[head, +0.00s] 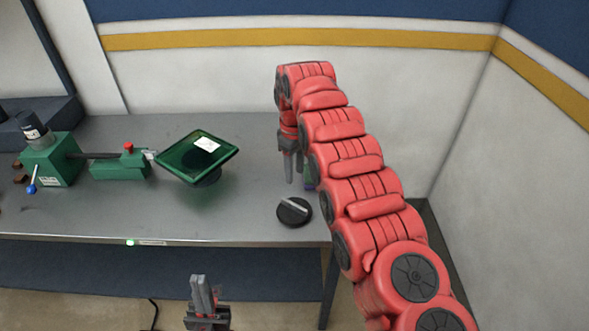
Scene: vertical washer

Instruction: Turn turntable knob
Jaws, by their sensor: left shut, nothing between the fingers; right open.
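The turntable knob (294,212) is a round black disc with a light grey bar across its top. It lies near the front right edge of the grey table (235,218). My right gripper (293,172) points down above the table, behind the knob in the picture and apart from it. It is open, with nothing seen between its fingers. My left gripper (203,290) is low in front of the table, pointing up, shut and empty.
A green machine (50,160) with a blue-tipped lever stands at the left. A green tilted tray (190,168) with a white label sits mid-table. Walls close off the back and right.

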